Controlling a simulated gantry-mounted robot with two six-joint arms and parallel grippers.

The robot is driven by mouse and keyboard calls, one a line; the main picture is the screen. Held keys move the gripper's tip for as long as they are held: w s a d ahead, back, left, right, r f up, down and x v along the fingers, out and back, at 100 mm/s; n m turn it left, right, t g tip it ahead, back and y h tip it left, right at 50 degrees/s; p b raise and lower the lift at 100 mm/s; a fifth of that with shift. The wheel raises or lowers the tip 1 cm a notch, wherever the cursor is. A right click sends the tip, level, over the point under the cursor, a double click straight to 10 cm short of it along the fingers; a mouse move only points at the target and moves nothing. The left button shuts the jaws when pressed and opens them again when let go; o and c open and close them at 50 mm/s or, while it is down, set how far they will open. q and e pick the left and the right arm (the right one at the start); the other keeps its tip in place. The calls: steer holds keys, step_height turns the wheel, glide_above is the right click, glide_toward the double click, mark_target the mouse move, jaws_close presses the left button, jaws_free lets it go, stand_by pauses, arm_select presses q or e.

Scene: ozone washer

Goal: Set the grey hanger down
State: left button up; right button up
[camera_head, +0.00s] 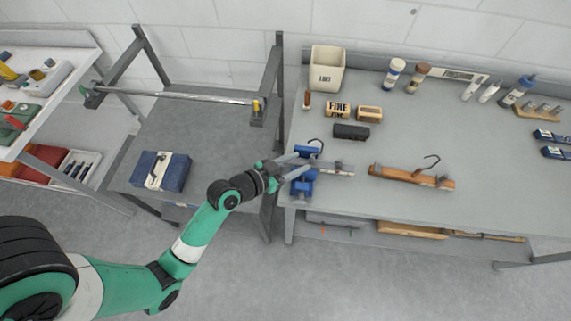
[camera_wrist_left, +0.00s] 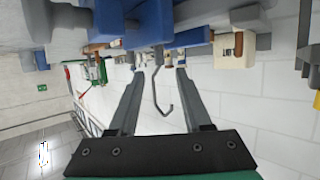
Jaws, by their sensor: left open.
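The grey hanger (camera_head: 338,169) lies at the blue vise (camera_head: 303,184) on the workbench's front left edge. Its dark hook (camera_head: 316,141) rises beside the vise, and most of its body is hidden by the gripper and vise. My left gripper (camera_head: 310,160) is open at the vise, its fingers pointing right. In the left wrist view the hook (camera_wrist_left: 156,92) shows between the two spread fingers, apart from both, with the blue vise (camera_wrist_left: 150,22) just beyond. My right gripper is not in view.
A brown wooden hanger (camera_head: 410,177) lies on the bench (camera_head: 480,195) to the right. Boxes, a white bin (camera_head: 327,70) and bottles stand behind. To the left is a rack with a metal rail (camera_head: 180,97) and a blue case (camera_head: 172,172) below.

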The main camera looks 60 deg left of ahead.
arm_select(q)
steer(key=v, duration=0.5)
